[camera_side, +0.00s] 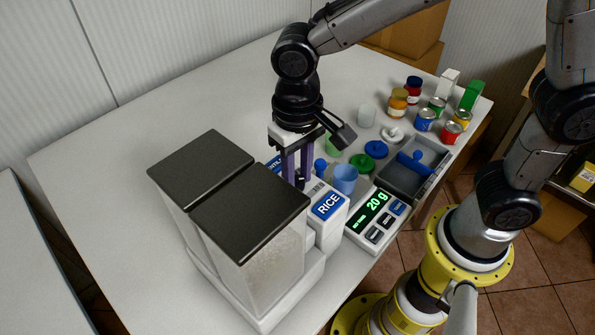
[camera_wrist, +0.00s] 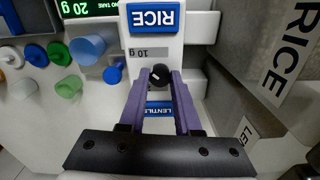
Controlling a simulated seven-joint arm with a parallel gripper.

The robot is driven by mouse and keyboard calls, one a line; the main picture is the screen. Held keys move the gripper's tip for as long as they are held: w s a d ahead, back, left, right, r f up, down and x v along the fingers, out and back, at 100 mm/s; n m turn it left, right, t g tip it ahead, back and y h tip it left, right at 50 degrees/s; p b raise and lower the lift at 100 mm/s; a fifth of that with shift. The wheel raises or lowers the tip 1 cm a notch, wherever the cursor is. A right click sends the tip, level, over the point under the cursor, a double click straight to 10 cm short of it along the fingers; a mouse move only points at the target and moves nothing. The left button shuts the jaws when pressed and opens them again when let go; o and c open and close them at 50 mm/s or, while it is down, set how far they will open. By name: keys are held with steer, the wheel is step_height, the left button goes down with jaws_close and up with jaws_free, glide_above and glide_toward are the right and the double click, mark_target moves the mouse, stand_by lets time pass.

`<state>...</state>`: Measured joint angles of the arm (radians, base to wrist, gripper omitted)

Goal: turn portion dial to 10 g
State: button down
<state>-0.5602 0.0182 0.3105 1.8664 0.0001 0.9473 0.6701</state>
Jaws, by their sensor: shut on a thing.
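The rice dispenser (camera_side: 280,240) has a dark lid, clear sides and a blue RICE label (camera_side: 329,205); the label also shows in the wrist view (camera_wrist: 153,18). My gripper (camera_side: 298,181) points down at the dispenser's front housing. In the wrist view my gripper (camera_wrist: 161,78) is shut on the portion dial (camera_wrist: 160,74), a round black knob with a short, slanted white mark. A "10 g" label (camera_wrist: 152,54) lies beside the dial. I cannot tell exactly which setting the mark points to. In the side view the fingers hide the dial.
A scale (camera_side: 375,217) beside the dispenser reads 20 g. A second dispenser (camera_side: 200,165), labelled LENTILS in the wrist view, adjoins the rice one. A light blue cup (camera_side: 344,179), a grey tray (camera_side: 402,182), lids and several jars and cans stand nearby. The table's left part is clear.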

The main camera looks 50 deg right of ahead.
mark_target(298, 178)
steer(key=shift+r, duration=0.1)
steer(key=c, duration=0.6)
jaws_free()
step_height(298, 178, up, 14)
steer(key=shift+d, duration=0.1)
